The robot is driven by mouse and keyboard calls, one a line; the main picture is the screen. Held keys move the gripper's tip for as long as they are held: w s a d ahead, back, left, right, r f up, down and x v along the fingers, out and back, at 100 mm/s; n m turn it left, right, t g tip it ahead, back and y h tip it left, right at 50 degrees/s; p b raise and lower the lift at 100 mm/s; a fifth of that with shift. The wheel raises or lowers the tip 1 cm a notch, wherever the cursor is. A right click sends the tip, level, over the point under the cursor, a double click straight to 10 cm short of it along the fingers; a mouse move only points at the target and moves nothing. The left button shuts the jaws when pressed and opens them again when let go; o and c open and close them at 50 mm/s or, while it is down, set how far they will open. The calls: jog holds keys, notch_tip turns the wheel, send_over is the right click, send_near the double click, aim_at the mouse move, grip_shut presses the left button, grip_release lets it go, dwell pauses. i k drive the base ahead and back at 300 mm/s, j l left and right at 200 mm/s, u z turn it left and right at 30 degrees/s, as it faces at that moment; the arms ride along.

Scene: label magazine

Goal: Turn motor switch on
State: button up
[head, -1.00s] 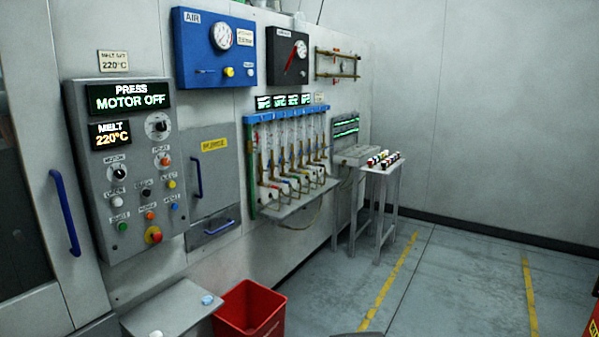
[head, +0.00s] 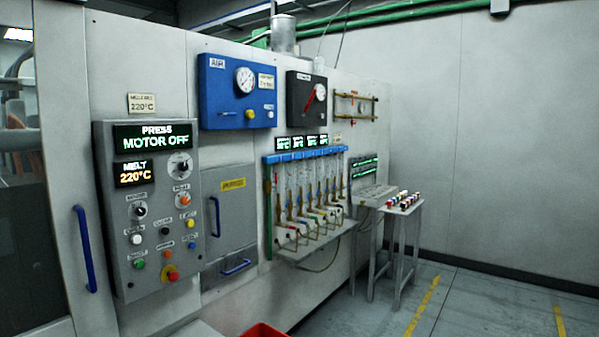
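The motor switch (head: 138,210) is a dark rotary knob at the left of the grey control panel (head: 112,240), under a small label that seems to read MOTOR. The display (head: 156,138) at the top of the panel reads PRESS, MOTOR OFF. Below it a smaller display (head: 133,173) reads MELT 220°C. Another dark knob (head: 180,165) sits at the upper right of the panel. Coloured buttons and a red emergency knob (head: 172,275) fill the lower part. My gripper is not in view.
A blue-handled door (head: 85,250) stands left of the panel. A grey PURGE hatch (head: 230,205) with blue handles is right of it. A red bin (head: 265,331) shows at the bottom edge. A small table (head: 402,210) holds coloured items. The floor at right (head: 490,310) is clear.

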aim_at(140, 211)
jog(key=u, duration=1.25)
